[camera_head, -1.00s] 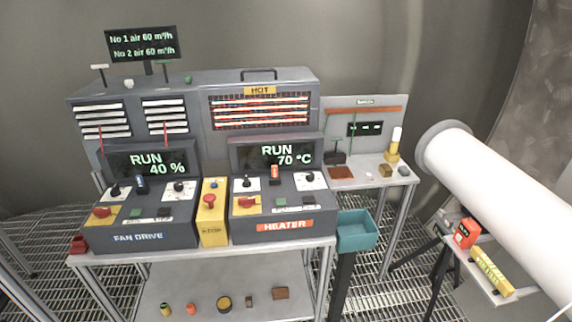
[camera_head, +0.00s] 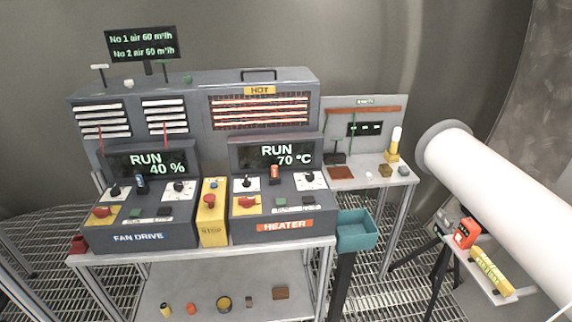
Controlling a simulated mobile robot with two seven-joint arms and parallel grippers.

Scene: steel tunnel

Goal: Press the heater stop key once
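The heater console (camera_head: 284,213) stands on the right half of the bench, with an orange HEATER label (camera_head: 284,225) on its front. Its display (camera_head: 276,156) reads RUN 70 °C. On its sloping top are a green key (camera_head: 281,202) and a dark key (camera_head: 308,201) side by side. The small marking below them is too small to read, so I cannot tell which is the stop key. A red switch on a yellow plate (camera_head: 248,203) is to their left, and a white-plated dial (camera_head: 310,178) is above the dark key. Neither gripper is in view.
The fan drive console (camera_head: 138,230), its display reading RUN 40 %, stands left. A yellow box with a red button (camera_head: 209,201) sits between the consoles. A teal bin (camera_head: 357,231) is right of the bench. A large white tube (camera_head: 500,200) fills the right side.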

